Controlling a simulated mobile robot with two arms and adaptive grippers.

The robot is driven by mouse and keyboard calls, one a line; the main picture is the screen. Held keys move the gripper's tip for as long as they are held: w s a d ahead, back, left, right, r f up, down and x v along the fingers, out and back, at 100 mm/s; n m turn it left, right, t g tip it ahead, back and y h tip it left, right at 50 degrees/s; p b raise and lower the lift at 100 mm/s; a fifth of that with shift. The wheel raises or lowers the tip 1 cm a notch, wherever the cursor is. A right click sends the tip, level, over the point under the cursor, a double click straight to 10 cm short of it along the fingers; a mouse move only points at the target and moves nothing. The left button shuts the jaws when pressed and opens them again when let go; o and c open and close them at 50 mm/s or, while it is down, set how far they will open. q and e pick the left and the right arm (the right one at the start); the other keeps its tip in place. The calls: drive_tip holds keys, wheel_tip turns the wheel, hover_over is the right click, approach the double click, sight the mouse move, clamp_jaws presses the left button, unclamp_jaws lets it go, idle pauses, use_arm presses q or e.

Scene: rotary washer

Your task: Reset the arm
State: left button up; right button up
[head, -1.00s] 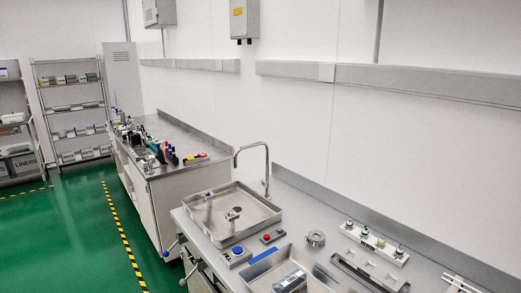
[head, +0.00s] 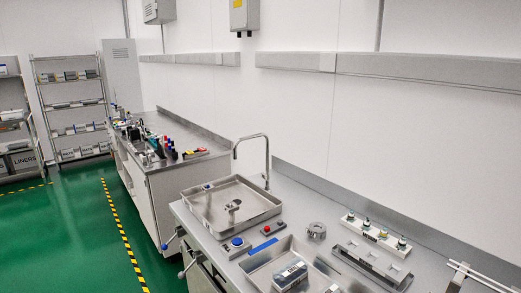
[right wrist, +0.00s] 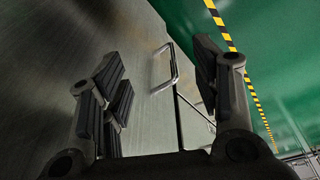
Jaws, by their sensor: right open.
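My right gripper (right wrist: 160,72) shows in the right wrist view. Its dark padded fingers stand wide apart with nothing between them. Beyond the fingers are a brushed metal cabinet panel and a bar handle (right wrist: 165,72); I cannot tell how far off they are. My right gripper is not recognisable in the head view. My left gripper is in neither view.
Green floor (head: 80,225) is free at left.

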drive_tip(key=s+d+f+b, duration=0.1)
drive_tip(key=s+f+b, duration=0.1)
drive_tip(key=s+f, duration=0.7)
drive_tip(key=s+d+f+g+b, duration=0.1)
drive_tip(key=s+d+f+b, duration=0.1)
drive_tip(key=s+f, duration=0.7)
wheel_tip(320, 180, down, 7)
drive_tip(key=shift+r+b, duration=0.2)
drive_tip(key=shift+b, duration=0.3)
